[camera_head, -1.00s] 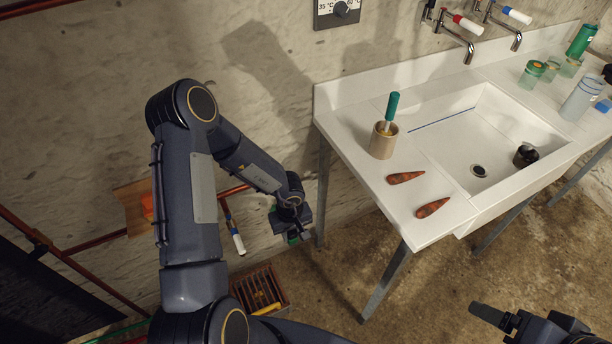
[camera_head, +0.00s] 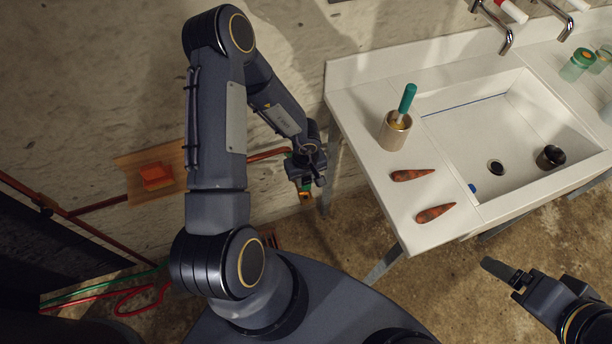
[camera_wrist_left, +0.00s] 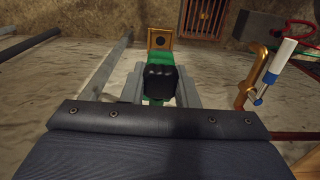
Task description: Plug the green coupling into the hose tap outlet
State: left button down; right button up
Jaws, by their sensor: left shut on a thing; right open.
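My left gripper (camera_head: 304,187) is shut on the green coupling, held in front of the wall left of the sink. The hose tap (camera_wrist_left: 251,86), brass with a white and blue handle, is to the right, apart from the coupling. Its outlet is not clear. In the head view the tap is hidden behind my left arm. My right gripper (camera_head: 508,273) is open and empty, lower right.
A white sink counter (camera_head: 365,106) stands to the right, with a cup (camera_head: 394,132) holding a green-handled tool and two carrots (camera_head: 412,175). An orange item on a wooden board (camera_head: 155,176) is on the wall. Hoses (camera_head: 145,294) lie lower left. A floor grate (camera_wrist_left: 203,22) shows in the wrist view.

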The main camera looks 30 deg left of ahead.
pick_arm(q)
jog(key=shift+r+p, duration=0.15)
jog(key=shift+p, duration=0.15)
jog(key=shift+f+b, duration=1.05)
jog(key=shift+f, duration=1.4)
jog(key=shift+r, duration=0.1)
jog(key=shift+p, duration=0.5)
jog(key=shift+p, duration=0.45)
jog(key=shift+p, duration=0.4)
